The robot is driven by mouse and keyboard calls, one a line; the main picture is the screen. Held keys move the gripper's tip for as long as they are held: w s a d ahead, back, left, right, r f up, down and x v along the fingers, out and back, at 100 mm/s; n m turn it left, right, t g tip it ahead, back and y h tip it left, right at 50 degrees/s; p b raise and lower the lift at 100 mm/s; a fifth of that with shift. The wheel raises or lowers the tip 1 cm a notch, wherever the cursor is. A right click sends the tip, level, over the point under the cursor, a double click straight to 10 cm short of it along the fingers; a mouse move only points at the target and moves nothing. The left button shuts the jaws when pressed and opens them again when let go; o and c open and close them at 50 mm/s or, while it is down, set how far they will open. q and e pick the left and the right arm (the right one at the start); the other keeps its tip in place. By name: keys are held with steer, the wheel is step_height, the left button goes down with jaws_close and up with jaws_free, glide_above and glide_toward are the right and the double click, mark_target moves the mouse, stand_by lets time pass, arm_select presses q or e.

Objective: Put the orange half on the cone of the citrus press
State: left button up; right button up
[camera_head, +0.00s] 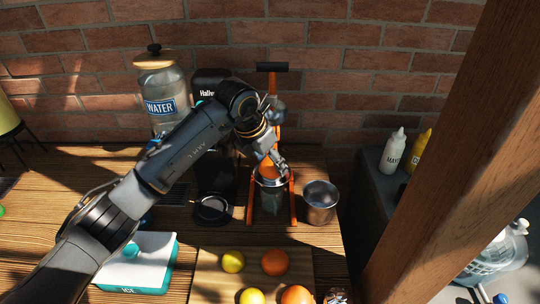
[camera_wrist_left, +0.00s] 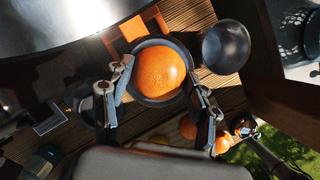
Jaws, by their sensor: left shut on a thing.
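The citrus press (camera_head: 293,205) has an orange frame, a dark lever handle (camera_head: 272,67) raised at the top and a metal bowl. My left gripper (camera_head: 270,168) is over the bowl, its fingers shut on the orange half (camera_head: 266,170). In the left wrist view the orange half (camera_wrist_left: 160,72) shows its rounded peel between the two fingertips, inside the outline of the bowl's rim (camera_wrist_left: 186,50). The cone is hidden beneath it. I cannot tell whether the half touches the cone.
A metal cup (camera_head: 320,203) stands close to the right of the press. A dark coffee machine (camera_head: 212,208) stands to its left. A water dispenser (camera_head: 163,100) is behind. Whole oranges and lemons lie on a board (camera_head: 210,268) in front, beside an ice box (camera_head: 140,265). A wooden post (camera_head: 465,150) rises at right.

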arm_select(q)
steer(key=shift+f, duration=0.1)
steer(key=o, duration=1.2)
steer(key=shift+c, duration=0.2)
arm_select(e)
steer(key=shift+s+a+f, duration=0.2)
steer(key=shift+a, duration=0.15)
arm_select(q)
steer(key=shift+r, duration=0.45)
steer(key=b+v, duration=0.3)
steer(key=v, duration=0.8)
steer(key=shift+s+r, duration=0.15)
arm_select(e)
steer(key=f, duration=0.2)
steer(key=shift+d+f, duration=0.25)
steer(key=shift+f, duration=0.15)
arm_select(q)
steer(key=shift+a, duration=0.1)
